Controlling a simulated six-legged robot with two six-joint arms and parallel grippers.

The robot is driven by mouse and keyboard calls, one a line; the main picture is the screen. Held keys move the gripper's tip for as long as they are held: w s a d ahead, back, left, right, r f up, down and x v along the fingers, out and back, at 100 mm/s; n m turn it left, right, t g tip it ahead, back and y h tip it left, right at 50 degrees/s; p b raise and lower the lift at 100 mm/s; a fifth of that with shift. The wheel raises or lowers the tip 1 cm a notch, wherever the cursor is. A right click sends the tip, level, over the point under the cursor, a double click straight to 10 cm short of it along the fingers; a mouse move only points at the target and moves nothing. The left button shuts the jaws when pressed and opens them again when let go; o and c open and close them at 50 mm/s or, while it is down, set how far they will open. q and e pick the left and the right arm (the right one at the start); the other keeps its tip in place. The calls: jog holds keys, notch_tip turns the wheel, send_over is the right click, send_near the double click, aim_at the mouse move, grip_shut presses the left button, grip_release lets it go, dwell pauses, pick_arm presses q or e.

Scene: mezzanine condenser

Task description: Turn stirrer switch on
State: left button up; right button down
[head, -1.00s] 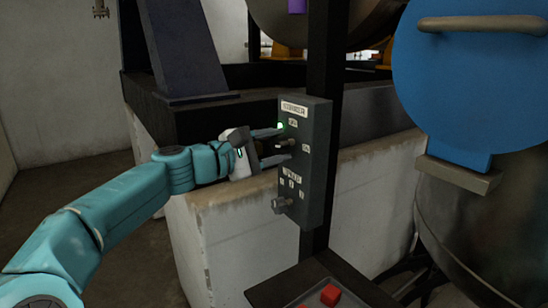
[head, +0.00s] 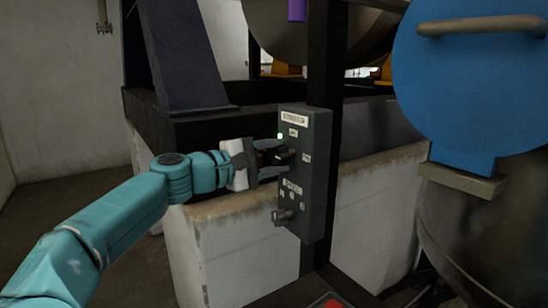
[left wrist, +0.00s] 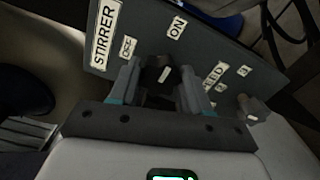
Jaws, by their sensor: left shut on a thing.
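A dark grey control box (head: 318,180) labelled STIRRER stands on a black post. Its upper switch knob (head: 284,156) is dark and sits near the OFF and ON labels. My left gripper (head: 274,158) reaches it from the left and is shut on it. In the left wrist view the knob (left wrist: 158,74) lies between the two fingers of my left gripper (left wrist: 161,86). A pale mark on the knob slants up and right; I cannot tell surely which label it points to. A green lamp (head: 280,136) is lit above the knob. My right gripper is out of view.
A second knob (head: 284,215) sticks out lower on the box, below the SPEED labels. A worn concrete plinth (head: 245,245) stands behind. A blue round cover with a handle (head: 470,85) is at the right. A red object (head: 330,303) shows at the bottom edge.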

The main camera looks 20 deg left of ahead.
pick_arm(q)
jog(key=o, duration=1.1)
jog(key=shift+c, duration=0.2)
jog(key=b+v, duration=0.2)
jog(key=v, duration=1.4)
jog(key=shift+s+a, duration=0.1)
jog(key=shift+a, duration=0.05)
